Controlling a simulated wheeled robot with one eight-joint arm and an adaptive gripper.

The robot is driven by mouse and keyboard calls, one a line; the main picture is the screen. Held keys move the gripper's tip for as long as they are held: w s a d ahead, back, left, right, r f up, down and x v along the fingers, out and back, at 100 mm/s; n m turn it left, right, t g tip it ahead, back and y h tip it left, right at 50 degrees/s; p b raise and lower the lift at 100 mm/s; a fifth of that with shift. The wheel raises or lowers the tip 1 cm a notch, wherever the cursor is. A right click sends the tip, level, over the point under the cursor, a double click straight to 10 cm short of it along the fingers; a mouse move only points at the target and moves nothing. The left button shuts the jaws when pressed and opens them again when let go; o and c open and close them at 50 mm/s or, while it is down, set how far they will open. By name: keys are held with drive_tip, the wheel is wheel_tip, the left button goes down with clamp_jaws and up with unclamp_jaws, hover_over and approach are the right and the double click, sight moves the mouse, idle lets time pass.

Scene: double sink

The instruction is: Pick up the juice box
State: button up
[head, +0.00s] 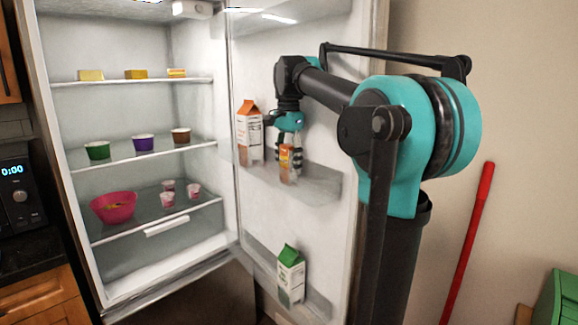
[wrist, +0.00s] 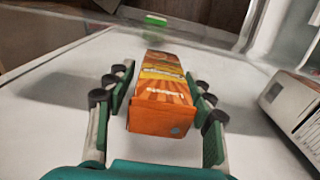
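The juice box (head: 287,163), small with orange and yellow print, stands upright on the middle shelf of the fridge door in the head view. My gripper (head: 287,143) is directly above it, pointing down, with its fingers around the top of the box. In the wrist view the juice box (wrist: 162,100) shows its orange top between the two fingers of my gripper (wrist: 160,78). Narrow gaps show between the box and the finger pads, so the gripper looks open. The fingers partly hide the box in the head view.
A larger orange-topped carton (head: 249,135) stands close left of my gripper on the door shelf (head: 315,183). A green-topped carton (head: 290,275) is on the lower door shelf. Fridge shelves hold cups and a pink bowl (head: 113,207). The door shelf right of the juice box is clear.

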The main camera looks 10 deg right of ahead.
drive_tip(key=c, duration=1)
drive_tip(key=shift+r, duration=0.15)
